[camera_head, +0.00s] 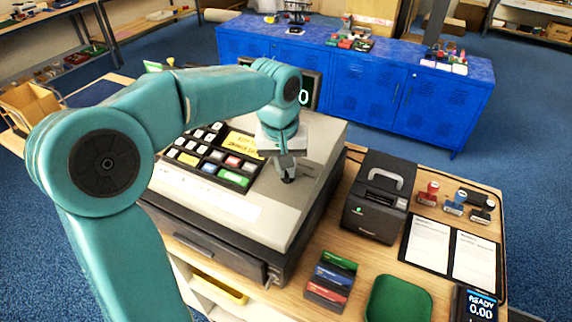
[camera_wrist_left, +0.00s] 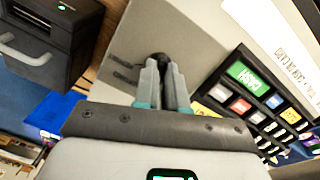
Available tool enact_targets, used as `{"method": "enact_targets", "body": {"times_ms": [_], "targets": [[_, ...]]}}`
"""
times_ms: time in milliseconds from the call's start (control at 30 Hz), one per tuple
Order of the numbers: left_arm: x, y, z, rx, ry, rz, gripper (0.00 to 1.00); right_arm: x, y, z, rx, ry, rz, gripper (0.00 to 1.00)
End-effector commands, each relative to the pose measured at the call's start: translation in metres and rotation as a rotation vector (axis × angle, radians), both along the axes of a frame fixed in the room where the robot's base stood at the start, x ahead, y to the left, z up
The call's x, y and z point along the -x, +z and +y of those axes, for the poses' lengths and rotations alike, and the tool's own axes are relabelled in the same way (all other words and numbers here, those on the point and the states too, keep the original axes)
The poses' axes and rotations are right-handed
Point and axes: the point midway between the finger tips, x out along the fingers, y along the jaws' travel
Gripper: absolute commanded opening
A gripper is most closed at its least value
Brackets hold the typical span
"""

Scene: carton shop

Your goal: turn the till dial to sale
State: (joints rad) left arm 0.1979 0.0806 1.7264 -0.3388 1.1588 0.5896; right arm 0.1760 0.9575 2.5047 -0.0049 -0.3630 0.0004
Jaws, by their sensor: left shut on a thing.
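The till (camera_head: 245,210) stands on the wooden counter, with a grey top, a black drawer base and a keypad. My left gripper (camera_head: 287,178) points down at the right part of the till top. It is shut on the black till dial (camera_head: 289,181). In the left wrist view, the left gripper's fingers (camera_wrist_left: 163,85) close around the dial (camera_wrist_left: 159,60), and dark label marks lie beside it on the grey surface. The label text is not readable. The fingers hide much of the dial, so I cannot tell its setting. My right gripper is not in view.
A black receipt printer (camera_head: 377,197) stands right of the till; it also shows in the left wrist view (camera_wrist_left: 50,40).

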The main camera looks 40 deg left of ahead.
Motion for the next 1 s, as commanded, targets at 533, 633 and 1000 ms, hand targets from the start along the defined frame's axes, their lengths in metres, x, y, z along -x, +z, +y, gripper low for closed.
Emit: {"method": "enact_targets", "body": {"times_ms": [533, 633, 1000], "targets": [[0.0004, -0.0024, -0.0006, -0.009, -0.049, 0.009, 0.00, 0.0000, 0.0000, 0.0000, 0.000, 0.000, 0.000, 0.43], [0.0005, -0.0025, -0.0006, -0.009, -0.049, 0.009, 0.14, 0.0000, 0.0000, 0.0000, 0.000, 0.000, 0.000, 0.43], [0.0001, -0.0004, -0.0004, -0.009, -0.048, 0.005, 0.36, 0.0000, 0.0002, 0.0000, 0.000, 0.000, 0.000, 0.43]]}}
